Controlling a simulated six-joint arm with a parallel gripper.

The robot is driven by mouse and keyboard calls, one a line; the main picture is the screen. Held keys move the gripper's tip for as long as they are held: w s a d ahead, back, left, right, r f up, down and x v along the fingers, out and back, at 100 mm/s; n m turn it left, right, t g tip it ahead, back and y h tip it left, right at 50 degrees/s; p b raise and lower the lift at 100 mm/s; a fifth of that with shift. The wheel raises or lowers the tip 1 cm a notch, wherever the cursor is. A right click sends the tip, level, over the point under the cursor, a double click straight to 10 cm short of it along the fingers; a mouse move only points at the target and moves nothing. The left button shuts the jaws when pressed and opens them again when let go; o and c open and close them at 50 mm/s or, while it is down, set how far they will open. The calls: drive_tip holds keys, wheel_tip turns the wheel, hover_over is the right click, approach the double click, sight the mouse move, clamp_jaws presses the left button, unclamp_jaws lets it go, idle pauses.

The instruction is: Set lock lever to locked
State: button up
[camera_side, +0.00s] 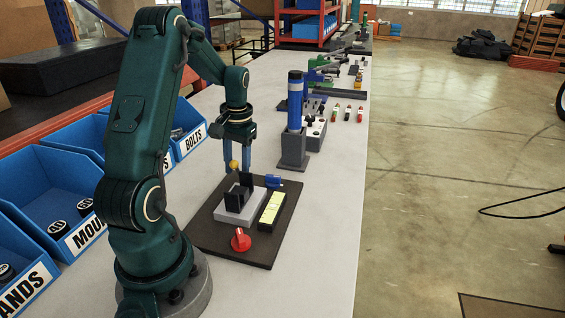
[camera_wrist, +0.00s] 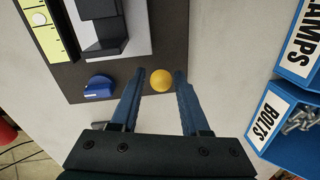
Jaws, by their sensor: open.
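My gripper (camera_side: 238,168) points down over the far left edge of the dark base plate (camera_side: 264,246), with its jaws apart. In the wrist view, the yellow ball knob (camera_wrist: 161,79) shows between the fingertips of my gripper (camera_wrist: 160,73), with a gap on each side. The yellow ball (camera_side: 234,165) also shows in the side view; any lever under it is hidden. A blue knob (camera_wrist: 99,87) sits on the plate's edge to the left of the fingers. A red knob (camera_side: 241,240) is at the plate's near end. I cannot tell the lever's setting.
A black block on a grey base (camera_side: 238,208) stands mid-plate, beside a yellow-green strip (camera_side: 272,208). A blue-topped tower (camera_side: 295,120) stands beyond. Blue bins (camera_side: 188,140) line the left. The white bench (camera_side: 320,230) right of the plate is clear.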

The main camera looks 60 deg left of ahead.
drive_tip(key=shift+f, duration=0.45)
clamp_jaws()
idle(1.1)
